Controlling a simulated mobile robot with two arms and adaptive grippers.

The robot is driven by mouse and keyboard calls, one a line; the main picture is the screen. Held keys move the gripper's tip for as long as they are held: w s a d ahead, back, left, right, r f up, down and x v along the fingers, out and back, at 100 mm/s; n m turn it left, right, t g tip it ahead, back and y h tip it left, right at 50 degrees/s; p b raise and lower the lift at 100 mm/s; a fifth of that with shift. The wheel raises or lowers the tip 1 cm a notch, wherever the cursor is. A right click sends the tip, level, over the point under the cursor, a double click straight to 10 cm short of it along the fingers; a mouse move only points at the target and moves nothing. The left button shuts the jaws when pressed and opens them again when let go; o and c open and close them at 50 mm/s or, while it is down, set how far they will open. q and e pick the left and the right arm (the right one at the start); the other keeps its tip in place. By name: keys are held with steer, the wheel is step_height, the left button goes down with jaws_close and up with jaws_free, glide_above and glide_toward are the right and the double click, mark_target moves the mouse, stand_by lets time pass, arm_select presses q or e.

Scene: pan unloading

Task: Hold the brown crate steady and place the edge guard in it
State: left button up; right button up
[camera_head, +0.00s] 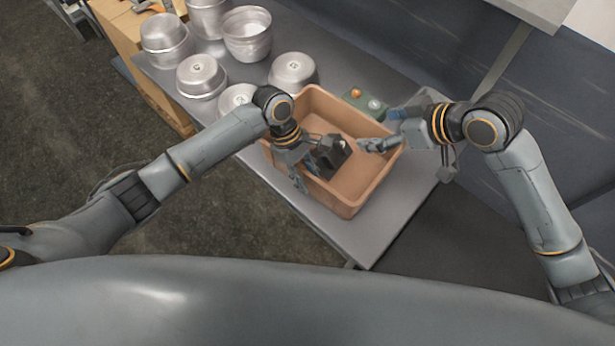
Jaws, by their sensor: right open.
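The brown crate (349,197) stands open on the grey table, near its front end. My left gripper (304,174) is at the crate's left wall, with its fingers on both sides of the rim, and appears shut on it. A dark angular piece (332,153), which looks like the edge guard, is inside the crate beside my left gripper. Whether it rests on the crate floor is hard to tell. My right gripper (371,145) is open over the right part of the crate, a little apart from the dark piece.
Several metal pans (248,34) stand on the table (307,209) beyond and left of the crate. A green box (365,102) with an orange button is behind the crate. A wooden stand (122,30) is at the upper left. Bare table lies in front of the crate.

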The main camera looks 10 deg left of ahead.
arm_select(q)
steer(key=v, duration=1.1)
steer(key=shift+a+r, duration=0.1)
